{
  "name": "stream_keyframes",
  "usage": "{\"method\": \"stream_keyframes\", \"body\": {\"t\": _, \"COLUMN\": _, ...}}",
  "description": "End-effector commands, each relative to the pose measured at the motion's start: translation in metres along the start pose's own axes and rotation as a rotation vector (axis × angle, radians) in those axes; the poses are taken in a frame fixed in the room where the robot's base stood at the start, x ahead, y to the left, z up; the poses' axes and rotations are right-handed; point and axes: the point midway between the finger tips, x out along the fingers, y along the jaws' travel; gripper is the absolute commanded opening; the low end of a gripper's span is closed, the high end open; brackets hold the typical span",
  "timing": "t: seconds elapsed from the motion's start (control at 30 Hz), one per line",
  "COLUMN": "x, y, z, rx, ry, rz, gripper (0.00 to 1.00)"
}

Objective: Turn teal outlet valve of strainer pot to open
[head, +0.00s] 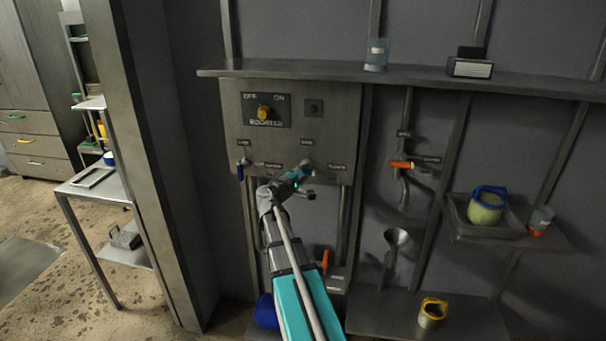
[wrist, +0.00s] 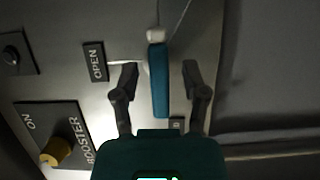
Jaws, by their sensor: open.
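The teal valve handle (wrist: 159,80) is a straight bar in the wrist view, running down from a pale pivot (wrist: 157,35). The OPEN label (wrist: 95,62) is off to the left of the handle. My gripper (wrist: 160,78) is open, with one finger on each side of the handle and gaps visible on both sides. In the head view, my gripper (head: 303,187) is at the lower right of the panel and partly hides the teal handle (head: 297,173).
The yellow BOOSTER knob (head: 263,112) is on the panel above left. A blue-handled valve (head: 240,170) is left of my gripper, and an orange-handled valve (head: 401,165) is to the right. A shelf (head: 420,78) runs above. A funnel (head: 397,237) stands lower right.

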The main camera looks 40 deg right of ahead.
Motion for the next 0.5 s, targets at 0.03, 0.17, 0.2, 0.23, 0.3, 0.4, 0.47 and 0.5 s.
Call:
{"method": "stream_keyframes", "body": {"t": 0.03, "x": 0.0033, "y": 0.0, "z": -0.0002, "rx": 0.0, "ry": -0.001, "rz": 0.0, "gripper": 0.57}}
{"method": "stream_keyframes", "body": {"t": 0.17, "x": 0.0059, "y": 0.0, "z": 0.0001, "rx": 0.0, "ry": 0.0, "rz": 0.0, "gripper": 0.57}}
{"method": "stream_keyframes", "body": {"t": 0.2, "x": 0.006, "y": 0.0, "z": 0.0002, "rx": 0.0, "ry": 0.0, "rz": 0.0, "gripper": 0.57}}
{"method": "stream_keyframes", "body": {"t": 0.23, "x": 0.006, "y": 0.0, "z": 0.0002, "rx": 0.0, "ry": 0.0, "rz": 0.0, "gripper": 0.57}}
{"method": "stream_keyframes", "body": {"t": 0.3, "x": 0.0058, "y": 0.0, "z": 0.0001, "rx": 0.0, "ry": 0.001, "rz": 0.0, "gripper": 0.57}}
{"method": "stream_keyframes", "body": {"t": 0.4, "x": 0.0056, "y": 0.0, "z": 0.0001, "rx": 0.0, "ry": 0.001, "rz": 0.0, "gripper": 0.57}}
{"method": "stream_keyframes", "body": {"t": 0.47, "x": 0.0056, "y": 0.0, "z": 0.0, "rx": 0.0, "ry": 0.001, "rz": 0.0, "gripper": 0.5}}
{"method": "stream_keyframes", "body": {"t": 0.5, "x": 0.0055, "y": 0.0, "z": 0.0, "rx": 0.0, "ry": 0.001, "rz": 0.0, "gripper": 0.42}}
